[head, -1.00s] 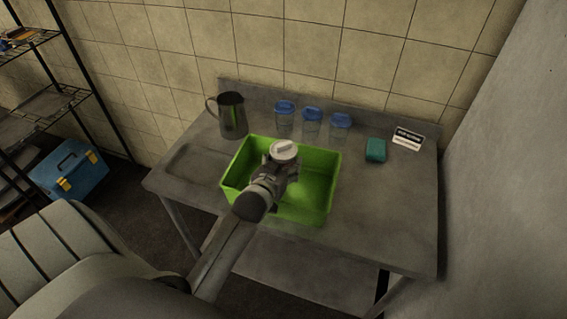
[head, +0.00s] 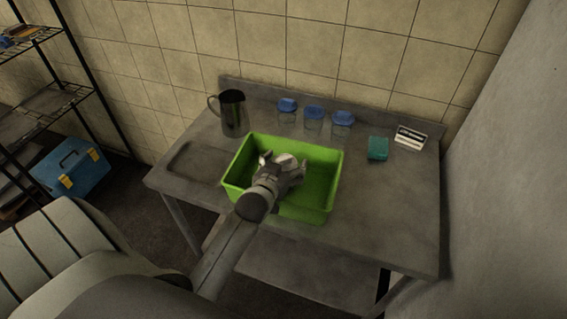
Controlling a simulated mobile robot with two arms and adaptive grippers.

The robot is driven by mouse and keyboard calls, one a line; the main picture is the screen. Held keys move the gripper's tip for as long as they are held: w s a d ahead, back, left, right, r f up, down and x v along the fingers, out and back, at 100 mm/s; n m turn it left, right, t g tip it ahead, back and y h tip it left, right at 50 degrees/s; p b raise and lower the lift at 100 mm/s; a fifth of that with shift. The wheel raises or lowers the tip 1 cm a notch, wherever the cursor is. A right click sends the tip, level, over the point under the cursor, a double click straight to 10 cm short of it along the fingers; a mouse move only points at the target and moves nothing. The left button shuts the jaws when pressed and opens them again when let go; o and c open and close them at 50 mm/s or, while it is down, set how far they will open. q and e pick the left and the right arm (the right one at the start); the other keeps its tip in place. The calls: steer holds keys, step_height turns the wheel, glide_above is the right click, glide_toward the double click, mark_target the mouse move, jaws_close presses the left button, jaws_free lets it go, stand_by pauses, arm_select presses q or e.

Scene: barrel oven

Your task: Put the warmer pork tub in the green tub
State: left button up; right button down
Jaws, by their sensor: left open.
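The green tub (head: 322,202) stands on the metal table, with its open top facing up. My left gripper (head: 281,161) is over the left half of the green tub, with its fingers spread open. A small tub with a whitish lid (head: 287,160) shows just past the fingers, inside the green tub's outline; I take it for the pork tub. Its lower part is hidden behind the gripper, and I cannot tell whether it touches the green tub's floor. My right gripper is not in view.
Several items line the back of the metal table (head: 390,222): a metal jug (head: 233,114), blue-lidded containers (head: 313,118), a teal sponge (head: 378,149) and a small sign (head: 410,137). The table's right front is clear. A blue toolbox (head: 71,169) is at the left.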

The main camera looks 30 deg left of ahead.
arm_select(q)
steer(key=shift+s+r, duration=0.1)
steer(key=shift+r, duration=0.6)
steer(key=b+v, duration=0.1)
steer(key=v, duration=1)
steer(key=shift+s, duration=0.35)
